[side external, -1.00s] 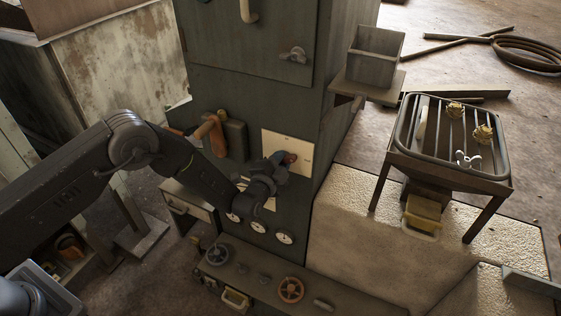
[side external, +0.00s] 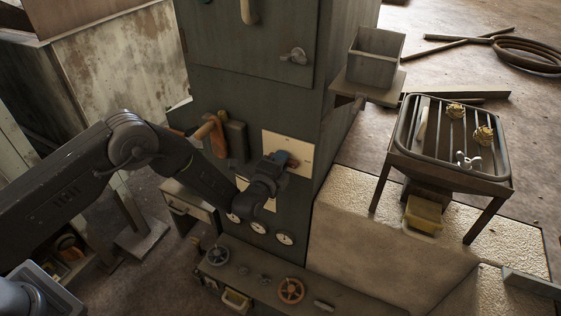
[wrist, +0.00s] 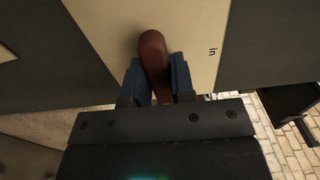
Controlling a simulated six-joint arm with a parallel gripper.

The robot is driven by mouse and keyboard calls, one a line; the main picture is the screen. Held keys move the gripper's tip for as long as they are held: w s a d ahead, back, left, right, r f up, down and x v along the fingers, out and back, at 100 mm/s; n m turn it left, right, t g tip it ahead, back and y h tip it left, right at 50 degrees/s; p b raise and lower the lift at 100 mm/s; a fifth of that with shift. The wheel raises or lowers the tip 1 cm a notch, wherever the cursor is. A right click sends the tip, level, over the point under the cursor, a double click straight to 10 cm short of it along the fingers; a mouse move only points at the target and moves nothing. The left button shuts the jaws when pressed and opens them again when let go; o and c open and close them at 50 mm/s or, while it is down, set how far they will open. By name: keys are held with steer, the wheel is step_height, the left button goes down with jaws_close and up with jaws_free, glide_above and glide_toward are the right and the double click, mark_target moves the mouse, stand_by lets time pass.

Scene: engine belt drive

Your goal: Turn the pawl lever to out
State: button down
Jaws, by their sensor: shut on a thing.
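The pawl lever is a red-brown handle (wrist: 153,52) in the wrist view, standing out over a cream plate (wrist: 196,22). It leans slightly to the left at its top there. The word "in" is printed on the plate to the right of the lever; no "out" mark can be read. My gripper (wrist: 155,82) has its blue fingers on both sides of the lever, shut on it. In the side view my gripper (side external: 279,159) is at the plate on the dark cabinet, and only a small reddish part of the lever (side external: 292,162) shows past the fingers.
Dials (side external: 284,238) sit on the cabinet (side external: 230,90) below my wrist. A brown-handled tool (side external: 217,138) is on the cabinet face left of the plate. A low bench with handwheels (side external: 291,290) stands below. A rack on legs (side external: 450,170) stands at the right.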

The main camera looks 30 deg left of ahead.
steer(key=c, duration=1)
jaws_free()
steer(key=s, duration=1.3)
steer(key=shift+s, duration=0.4)
